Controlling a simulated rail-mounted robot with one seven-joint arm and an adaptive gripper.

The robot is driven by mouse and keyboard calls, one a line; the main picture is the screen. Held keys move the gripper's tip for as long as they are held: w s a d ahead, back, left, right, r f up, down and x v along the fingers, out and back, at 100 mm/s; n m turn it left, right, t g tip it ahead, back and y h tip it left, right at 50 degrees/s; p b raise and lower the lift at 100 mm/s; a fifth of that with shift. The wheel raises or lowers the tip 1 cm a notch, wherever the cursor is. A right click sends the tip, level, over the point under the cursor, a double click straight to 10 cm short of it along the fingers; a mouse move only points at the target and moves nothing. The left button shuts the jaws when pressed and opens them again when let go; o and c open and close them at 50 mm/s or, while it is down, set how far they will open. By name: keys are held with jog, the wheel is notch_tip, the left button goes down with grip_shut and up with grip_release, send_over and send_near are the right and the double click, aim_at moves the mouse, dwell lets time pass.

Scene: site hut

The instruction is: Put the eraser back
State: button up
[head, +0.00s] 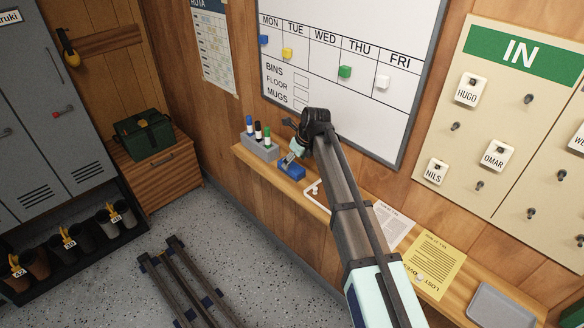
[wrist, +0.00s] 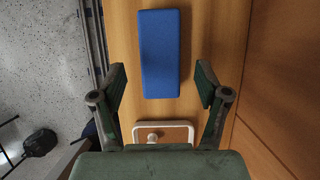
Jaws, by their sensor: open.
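The eraser appears to be the blue block (head: 291,170), lying on the wooden wall shelf below the whiteboard. In the wrist view the blue block (wrist: 159,54) lies lengthwise, its near end roughly between the fingertips in the picture. My gripper (head: 290,158) is open over the shelf at the block. In the wrist view my gripper (wrist: 161,84) has a finger on each side, apart from the block, with nothing held. A white-rimmed outline (wrist: 137,134) lies on the shelf nearer the palm, with a small pale round piece (wrist: 182,139) at its edge, partly hidden by my gripper.
A grey holder (head: 259,147) with blue, black and green markers stands left of the block. The whiteboard (head: 330,112) with coloured magnets hangs above. Papers, including a yellow sheet (head: 434,265), and a grey tray (head: 497,306) lie further right on the narrow shelf (head: 253,163).

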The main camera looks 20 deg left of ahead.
jog(key=b+v, duration=0.1)
jog(key=v, duration=0.6)
jog(key=shift+r, duration=0.2)
jog(key=shift+s, duration=0.1)
